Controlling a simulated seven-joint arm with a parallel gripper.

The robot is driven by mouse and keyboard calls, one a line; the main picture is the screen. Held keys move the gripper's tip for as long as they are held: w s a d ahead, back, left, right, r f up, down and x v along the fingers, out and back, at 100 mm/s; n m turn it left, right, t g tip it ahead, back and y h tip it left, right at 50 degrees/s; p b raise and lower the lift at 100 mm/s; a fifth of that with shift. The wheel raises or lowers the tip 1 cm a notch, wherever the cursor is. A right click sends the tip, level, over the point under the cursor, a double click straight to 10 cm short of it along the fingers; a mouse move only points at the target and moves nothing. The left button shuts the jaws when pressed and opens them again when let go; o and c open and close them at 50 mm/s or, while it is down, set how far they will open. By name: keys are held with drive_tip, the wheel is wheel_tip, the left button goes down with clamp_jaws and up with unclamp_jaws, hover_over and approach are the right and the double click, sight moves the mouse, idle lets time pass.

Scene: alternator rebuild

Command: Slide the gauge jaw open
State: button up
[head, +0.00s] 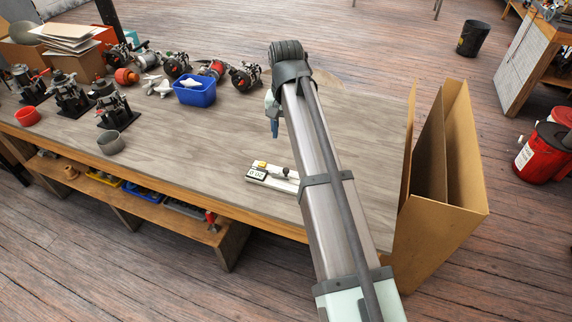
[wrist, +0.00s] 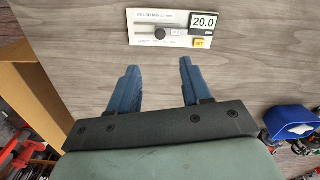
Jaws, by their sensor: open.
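The gauge (head: 272,175) lies flat on the workbench near its front edge, partly hidden behind my arm in the head view. In the wrist view the gauge (wrist: 170,28) is a white plate with a grey slide bar, a dark round knob (wrist: 160,34), a yellow button (wrist: 201,42) and a display reading 20.0 (wrist: 203,22). My gripper (wrist: 160,75) has two blue fingers spread apart with nothing between them. The fingertips point toward the gauge and appear apart from it. In the head view one blue finger (head: 275,128) shows beside my arm, above the bench.
A blue bin (head: 195,95) with white parts stands behind on the workbench (head: 190,150). Several alternators and small machines fill the back left. A tall cardboard box (head: 455,170) is at the right edge.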

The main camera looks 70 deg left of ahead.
sight(286, 169)
wheel_tip(286, 169, down, 14)
drive_tip(key=shift+r, duration=0.15)
idle(0.5)
drive_tip(key=shift+c, duration=0.2)
clamp_jaws()
idle(0.4)
